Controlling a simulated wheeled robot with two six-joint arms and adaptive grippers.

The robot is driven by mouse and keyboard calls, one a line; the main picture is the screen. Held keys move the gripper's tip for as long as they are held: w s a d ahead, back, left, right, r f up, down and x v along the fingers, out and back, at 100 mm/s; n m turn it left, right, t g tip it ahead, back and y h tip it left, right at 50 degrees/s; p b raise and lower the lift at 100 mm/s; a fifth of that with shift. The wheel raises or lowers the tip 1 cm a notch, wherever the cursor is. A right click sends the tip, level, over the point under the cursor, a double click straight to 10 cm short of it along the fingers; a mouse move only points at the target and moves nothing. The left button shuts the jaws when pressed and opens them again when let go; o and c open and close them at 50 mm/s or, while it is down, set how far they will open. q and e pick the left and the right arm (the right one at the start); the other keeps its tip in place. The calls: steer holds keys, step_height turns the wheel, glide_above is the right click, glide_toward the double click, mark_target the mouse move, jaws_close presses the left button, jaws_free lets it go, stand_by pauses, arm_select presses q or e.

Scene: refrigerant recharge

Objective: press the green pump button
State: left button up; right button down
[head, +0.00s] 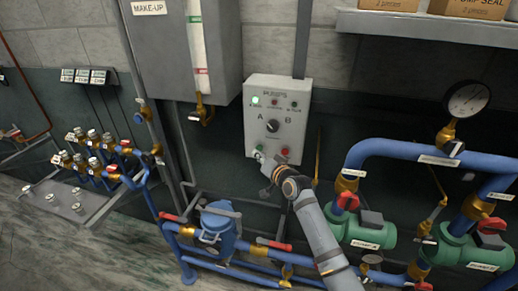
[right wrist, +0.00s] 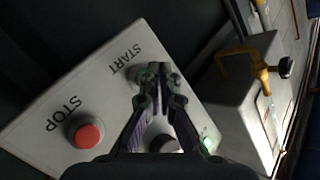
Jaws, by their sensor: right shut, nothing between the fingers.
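The grey pump control box (head: 260,135) hangs on the wall in the middle of the head view. My right gripper (head: 263,160) is at its lower left corner, shut and empty. In the right wrist view its closed fingertips (right wrist: 158,76) overlap the green button (right wrist: 145,71) beside the START label. I cannot tell whether they touch it. In the head view the button is mostly hidden by the gripper. The red STOP button (right wrist: 88,134) sits beside it, also seen in the head view (head: 285,151). My left gripper is not in view.
The box also carries a black A/B selector knob (head: 272,126) and a lit green lamp (head: 256,100). A grey make-up tank (head: 170,50) stands to the left. Blue pipes (head: 400,148) with green pumps (head: 365,235) are to the right. A blue strainer (head: 217,228) is below.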

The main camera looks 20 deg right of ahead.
steer(key=s+a+p, duration=0.2)
steer(key=s+p, duration=0.1)
steer(key=s, duration=0.1)
steer(key=shift+s+a, duration=0.1)
steer(key=shift+a, duration=0.3)
stand_by(0.5)
steer(key=s+d+f+n+g+h+b, duration=0.15)
steer(key=s+f, duration=0.35)
steer(key=f, duration=0.7)
steer(key=s+d+f+g, duration=0.2)
steer(key=s+f+g, duration=0.15)
steer(key=f, duration=0.85)
steer(key=s+d+f+g+h, duration=0.15)
steer(key=s+f, duration=0.45)
steer(key=f, duration=0.6)
steer(key=s+d+f+n+g+b, duration=0.15)
steer(key=s+f+g, duration=0.25)
steer(key=s+f, duration=1.2)
steer(key=s+d+f+n+g, duration=0.1)
steer(key=s+f+g, duration=0.1)
steer(key=s, duration=1)
steer(key=s+d+f+n+g+h, duration=0.1)
steer(key=s+f, duration=0.4)
steer(key=s, duration=0.7)
steer(key=shift+s+d+f+n+g, duration=0.2)
steer(key=shift+s+n+g, duration=0.1)
steer(key=shift+g, duration=0.35)
